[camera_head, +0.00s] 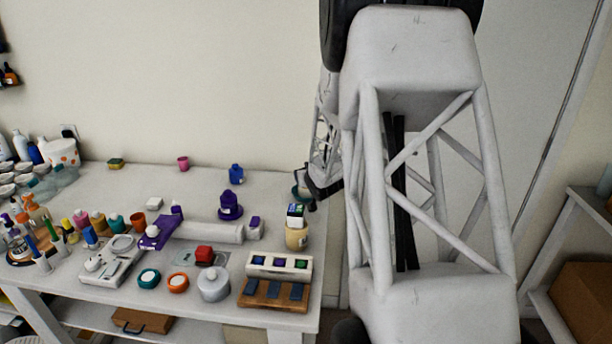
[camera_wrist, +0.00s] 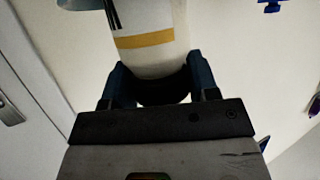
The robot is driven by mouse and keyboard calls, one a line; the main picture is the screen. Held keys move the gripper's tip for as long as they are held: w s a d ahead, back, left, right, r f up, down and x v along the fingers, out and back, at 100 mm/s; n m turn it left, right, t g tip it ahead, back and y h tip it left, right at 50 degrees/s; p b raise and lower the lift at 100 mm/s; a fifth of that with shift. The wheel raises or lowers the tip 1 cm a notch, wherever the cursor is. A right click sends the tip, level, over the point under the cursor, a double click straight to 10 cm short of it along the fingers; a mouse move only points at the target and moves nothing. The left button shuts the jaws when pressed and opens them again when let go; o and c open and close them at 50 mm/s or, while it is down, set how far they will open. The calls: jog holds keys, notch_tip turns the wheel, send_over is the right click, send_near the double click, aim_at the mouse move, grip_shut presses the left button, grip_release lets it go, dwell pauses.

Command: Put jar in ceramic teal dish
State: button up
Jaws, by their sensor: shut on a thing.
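My gripper (camera_head: 316,190) is beyond the back right part of the table, partly hidden by my own arm. In the wrist view, my gripper (camera_wrist: 160,85) is shut on a pale cylindrical jar (camera_wrist: 150,58) with a yellow-orange band and dark print. The jar's far end runs out of the picture. A teal round piece with a pale centre (camera_head: 149,278) lies at the table front.
The white table (camera_head: 200,196) is crowded at its left and front. The back middle is mostly clear.

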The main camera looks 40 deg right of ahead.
jog(key=shift+f, duration=0.1)
jog(key=o, duration=1)
jog(key=shift+s, duration=0.1)
jog(key=shift+v, duration=0.9)
jog(key=v, duration=1)
jog(key=shift+a+r, duration=0.15)
jog(key=shift+r, duration=0.05)
